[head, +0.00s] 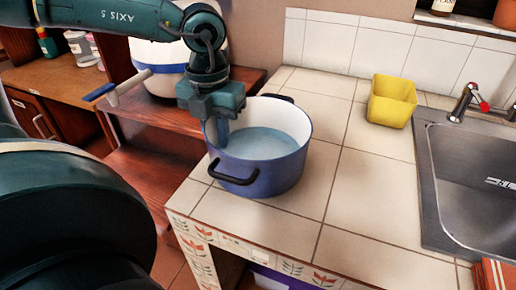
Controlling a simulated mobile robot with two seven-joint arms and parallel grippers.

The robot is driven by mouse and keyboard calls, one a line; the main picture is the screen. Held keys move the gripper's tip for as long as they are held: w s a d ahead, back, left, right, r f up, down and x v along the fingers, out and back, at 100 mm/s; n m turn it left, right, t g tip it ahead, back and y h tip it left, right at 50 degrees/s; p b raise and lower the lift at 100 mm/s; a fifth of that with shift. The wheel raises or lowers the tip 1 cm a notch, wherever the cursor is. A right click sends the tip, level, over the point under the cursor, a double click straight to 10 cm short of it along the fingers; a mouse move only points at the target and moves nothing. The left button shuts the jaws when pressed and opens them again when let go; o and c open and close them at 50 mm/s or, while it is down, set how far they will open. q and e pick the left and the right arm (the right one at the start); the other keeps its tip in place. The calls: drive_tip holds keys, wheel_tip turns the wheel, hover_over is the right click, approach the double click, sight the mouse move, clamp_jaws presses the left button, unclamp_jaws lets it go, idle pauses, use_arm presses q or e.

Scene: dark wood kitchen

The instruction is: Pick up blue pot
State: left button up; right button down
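The blue pot (262,177) stands upright on the tiled counter near its left front edge. It has a pale inside and two black handles, one at the front (233,175) and one at the back. My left gripper (221,138) points down at the pot's left rim. A finger shows against the pot's inner left wall. I cannot see the other finger clearly, nor whether the gripper is closed on the rim. My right gripper is not in view.
A yellow container (391,101) stands on the counter behind and right of the pot. A metal sink (470,190) with a tap (463,103) is at the right. A white and blue pot (160,68) sits on the wooden shelf at the left. The counter right of the pot is clear.

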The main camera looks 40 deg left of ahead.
use_arm(q)
clamp_jaws()
drive_tip(key=shift+s+f, duration=0.1)
idle(0.9)
